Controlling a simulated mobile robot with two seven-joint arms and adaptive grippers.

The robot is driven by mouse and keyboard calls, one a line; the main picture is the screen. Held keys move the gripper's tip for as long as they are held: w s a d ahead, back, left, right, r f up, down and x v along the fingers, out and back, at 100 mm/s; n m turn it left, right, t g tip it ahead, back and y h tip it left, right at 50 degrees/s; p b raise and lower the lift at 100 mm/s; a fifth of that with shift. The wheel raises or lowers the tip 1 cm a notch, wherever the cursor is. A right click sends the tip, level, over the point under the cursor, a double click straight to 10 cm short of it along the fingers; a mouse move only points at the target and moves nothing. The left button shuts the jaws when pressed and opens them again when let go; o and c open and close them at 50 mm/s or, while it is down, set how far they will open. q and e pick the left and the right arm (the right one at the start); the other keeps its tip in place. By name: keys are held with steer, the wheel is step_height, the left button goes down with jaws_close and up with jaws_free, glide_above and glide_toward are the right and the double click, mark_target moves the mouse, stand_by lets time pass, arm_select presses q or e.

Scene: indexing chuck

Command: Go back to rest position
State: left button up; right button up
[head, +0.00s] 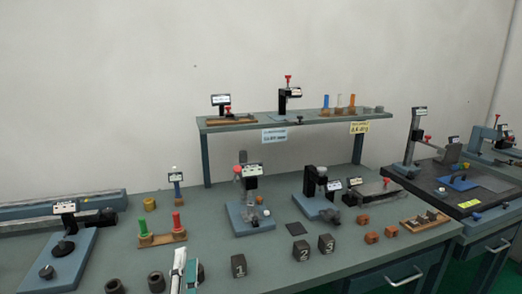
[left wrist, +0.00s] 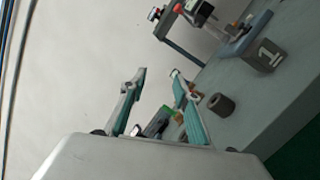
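My left gripper (head: 187,262) shows at the bottom edge of the head view, in front of the workbench (head: 330,225). In the left wrist view the two teal-padded fingers of this gripper (left wrist: 158,74) stand apart with nothing held between them. Beyond the fingers are a dark hollow cylinder (left wrist: 221,104) and the block marked 1 (left wrist: 265,56), both apart from the fingers. My right gripper does not show in either view.
Blocks marked 1 (head: 239,266), 2 (head: 301,250) and 3 (head: 326,243) stand along the bench front. Dark hollow cylinders (head: 156,282) sit close left of the gripper. A raised shelf (head: 240,126) carries gauges. The wall above is clear.

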arm_select(q)
steer(key=s+d+f+m+g+h, duration=0.2)
steer(key=s+f+m+h, duration=0.2)
steer(key=f+m, duration=0.5)
steer(key=s+d+f+m+g+h, duration=0.2)
steer(key=s+f+m+h, duration=0.2)
steer(key=f+m, duration=0.45)
steer(key=s+a+f+m+g+y, duration=0.1)
steer(key=s+a+f+m+g, duration=0.2)
steer(key=s+f+m, duration=0.2)
steer(key=s+a+f+m+g+y, duration=0.1)
steer(key=s+a+f+m+g, duration=0.2)
steer(key=f, duration=0.8)
steer(key=s+a+m, duration=0.1)
steer(key=s+m, duration=0.1)
steer(key=shift+s+a+f, duration=0.15)
steer(key=shift+s+f, duration=0.1)
steer(key=shift+s, duration=0.05)
